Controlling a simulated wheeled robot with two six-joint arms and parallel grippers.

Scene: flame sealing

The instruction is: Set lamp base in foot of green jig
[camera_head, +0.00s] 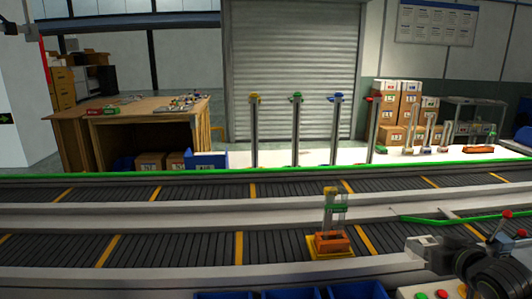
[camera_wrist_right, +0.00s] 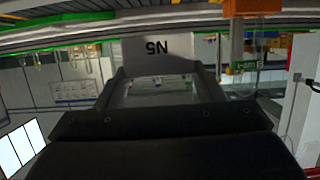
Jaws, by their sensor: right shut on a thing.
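The green jig (camera_head: 296,130) is the upright post with a green cap, behind the far conveyor edge. Its foot is hidden there. My right gripper (camera_head: 434,246) is low at the right, over the near conveyor edge. It is shut on a grey marked block (camera_head: 421,242), which shows in the wrist view (camera_wrist_right: 158,48) beyond the fingers. I cannot tell whether this block is the lamp base. The block is well apart from the green jig. My left gripper is not in view.
An orange block with a clear upright and green label (camera_head: 331,238) stands on the near conveyor (camera_head: 190,249). Yellow (camera_head: 254,130), blue (camera_head: 336,130) and red (camera_head: 373,130) capped posts flank the green jig. Blue bins (camera_head: 290,294) line the front.

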